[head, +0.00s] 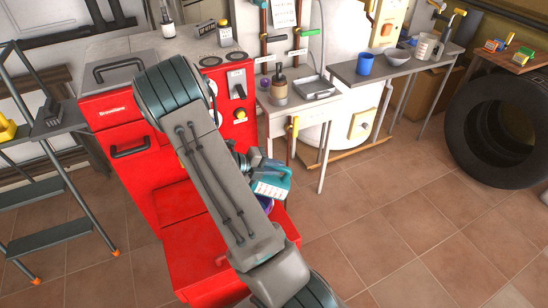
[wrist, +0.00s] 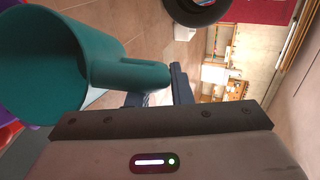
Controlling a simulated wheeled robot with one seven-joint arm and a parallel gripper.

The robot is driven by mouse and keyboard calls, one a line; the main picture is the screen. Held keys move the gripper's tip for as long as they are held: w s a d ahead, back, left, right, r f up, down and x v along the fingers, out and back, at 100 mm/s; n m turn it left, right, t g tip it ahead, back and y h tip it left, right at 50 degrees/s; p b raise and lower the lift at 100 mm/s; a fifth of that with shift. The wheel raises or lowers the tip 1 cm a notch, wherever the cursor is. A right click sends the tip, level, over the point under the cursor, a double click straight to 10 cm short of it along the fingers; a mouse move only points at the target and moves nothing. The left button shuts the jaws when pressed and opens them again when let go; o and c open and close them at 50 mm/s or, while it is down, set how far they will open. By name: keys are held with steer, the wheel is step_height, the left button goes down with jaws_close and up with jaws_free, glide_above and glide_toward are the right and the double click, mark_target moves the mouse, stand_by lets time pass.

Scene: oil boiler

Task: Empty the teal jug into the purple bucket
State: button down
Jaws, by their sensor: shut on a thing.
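The teal jug (head: 275,178) is in the head view, just right of my forearm, tilted, with a pale marked panel on its side. My gripper (head: 250,162) is beside it, partly hidden by my arm. In the wrist view the jug (wrist: 60,60) fills the left side, its wide mouth facing left. Its handle (wrist: 140,74) reaches to my gripper (wrist: 158,97), which is shut on it. The purple bucket (head: 266,203) shows as a sliver below the jug in the head view, mostly hidden by my arm. Whether anything is left in the jug cannot be seen.
The red boiler (head: 130,110) stands behind, its red lower part (head: 195,240) jutting forward. A small table (head: 290,103) with a pump bottle and tray is behind the jug. A grey stepladder (head: 48,190) is left; a tyre (head: 500,125) is right. The tiled floor front right is clear.

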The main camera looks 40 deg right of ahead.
steer(key=shift+s+r, duration=0.1)
steer(key=shift+s+d+m+y+p, duration=0.2)
steer(key=shift+s+m+y+p, duration=0.2)
steer(key=shift+s+m+y, duration=0.35)
steer(key=shift+s+t+y, duration=0.2)
steer(key=shift+t+y, duration=0.1)
steer(key=shift+y, duration=0.15)
steer(key=shift+b, duration=0.35)
steer(key=shift+w, duration=0.2)
